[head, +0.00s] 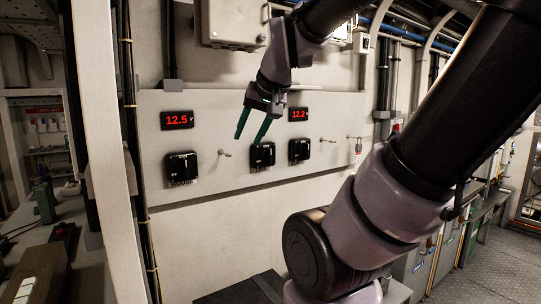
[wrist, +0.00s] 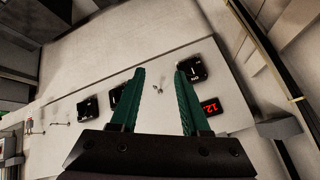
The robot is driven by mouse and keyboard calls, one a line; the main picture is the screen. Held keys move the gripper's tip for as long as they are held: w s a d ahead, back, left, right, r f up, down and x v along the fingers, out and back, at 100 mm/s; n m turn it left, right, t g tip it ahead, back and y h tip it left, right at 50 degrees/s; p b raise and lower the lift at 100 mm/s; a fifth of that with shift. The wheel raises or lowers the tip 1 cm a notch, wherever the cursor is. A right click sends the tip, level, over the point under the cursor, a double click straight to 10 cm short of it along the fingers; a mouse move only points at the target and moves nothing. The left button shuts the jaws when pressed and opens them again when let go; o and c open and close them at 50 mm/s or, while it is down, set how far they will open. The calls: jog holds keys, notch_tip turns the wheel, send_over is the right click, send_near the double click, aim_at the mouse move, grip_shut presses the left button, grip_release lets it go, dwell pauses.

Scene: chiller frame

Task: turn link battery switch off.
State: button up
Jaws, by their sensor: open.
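Three black battery switches sit on the pale wall panel (head: 220,190): a left switch (head: 182,167), a middle switch (head: 263,156) and a right switch (head: 299,150). Their labels are too small to tell which is the link switch. My gripper (head: 249,139), with green fingers, is open and empty in front of the panel, just above and left of the middle switch in the head view. In the wrist view my gripper (wrist: 161,75) has a small metal peg (wrist: 157,88) showing between its fingers. The left finger partly covers the middle switch (wrist: 117,97); the right finger overlaps the left switch's edge (wrist: 196,69).
A red display reading 12.5 (head: 177,120) is above the left switch, another reading 12.2 (head: 298,114) above the right. Small pegs (head: 328,141) stick out, and a padlock (head: 358,146) hangs at right. A white post (head: 103,150) stands at left.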

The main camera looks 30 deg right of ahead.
aim_at(271, 151)
jog(key=w+d+f+t+h, duration=0.2)
jog(key=w+d+t, duration=0.1)
jog(key=w+d, duration=0.7)
jog(key=w+d+f+t+h, duration=0.2)
jog(key=w+d+t+h, duration=0.1)
jog(key=w+d, duration=0.75)
jog(key=w+d+f+n+t+y, duration=0.2)
jog(key=d+f+n+t+y, duration=0.25)
jog(key=f, duration=0.45)
jog(key=shift+n+g+y, duration=0.25)
jog(key=shift+n+y, duration=0.1)
jog(key=w, duration=0.7)
jog(key=w+a, duration=0.1)
jog(key=w, duration=0.2)
jog(key=shift+w, duration=0.3)
jog(key=shift+c, duration=0.3)
grip_shut()
